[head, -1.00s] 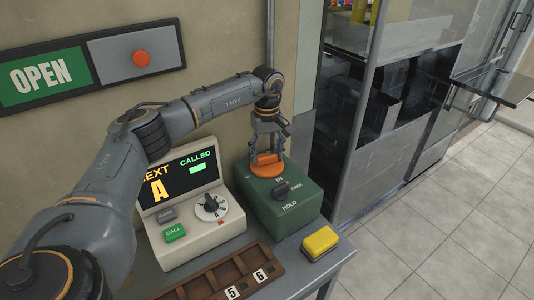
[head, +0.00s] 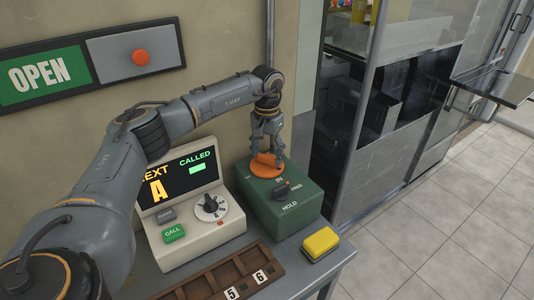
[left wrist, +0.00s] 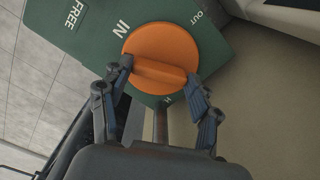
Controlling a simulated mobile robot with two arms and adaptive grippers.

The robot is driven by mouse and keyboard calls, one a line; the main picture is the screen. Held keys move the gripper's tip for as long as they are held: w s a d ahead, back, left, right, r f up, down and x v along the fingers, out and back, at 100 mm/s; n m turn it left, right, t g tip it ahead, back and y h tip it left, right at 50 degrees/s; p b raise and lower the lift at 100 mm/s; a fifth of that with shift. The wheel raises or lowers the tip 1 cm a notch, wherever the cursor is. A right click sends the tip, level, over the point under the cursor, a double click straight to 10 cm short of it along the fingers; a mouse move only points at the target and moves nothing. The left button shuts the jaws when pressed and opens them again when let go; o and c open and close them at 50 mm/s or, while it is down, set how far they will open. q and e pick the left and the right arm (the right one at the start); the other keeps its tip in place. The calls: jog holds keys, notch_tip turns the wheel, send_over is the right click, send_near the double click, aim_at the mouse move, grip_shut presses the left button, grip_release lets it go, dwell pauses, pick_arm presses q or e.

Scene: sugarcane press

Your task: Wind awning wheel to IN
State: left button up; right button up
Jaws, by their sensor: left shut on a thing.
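The awning wheel is an orange round knob (head: 262,167) with a raised bar, on top of a green box (head: 257,199) at the centre of the head view. It also shows in the left wrist view as an orange disc (left wrist: 160,48), with "IN" and "OUT" printed on the green face around it. My left gripper (head: 267,152) is above the wheel, pointing down. In the left wrist view its fingers (left wrist: 162,82) are shut on the raised bar, one at each end. The fingers partly hide the wheel in the head view. My right gripper is not in view.
The box has a dark FREE/HOLD switch (head: 287,188). A beige call console (head: 205,232) stands close on its left, a yellow block (head: 320,242) in front, and a wooden tray (head: 205,289) nearer. A wall is behind; a glass cabinet (head: 365,165) stands to the right.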

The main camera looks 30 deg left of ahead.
aim_at(267, 156)
pick_arm(q)
jog(key=shift+m, duration=0.9)
jog(key=o, duration=1.1)
jog(key=shift+o, duration=0.2)
notch_tip(267, 156, up, 12)
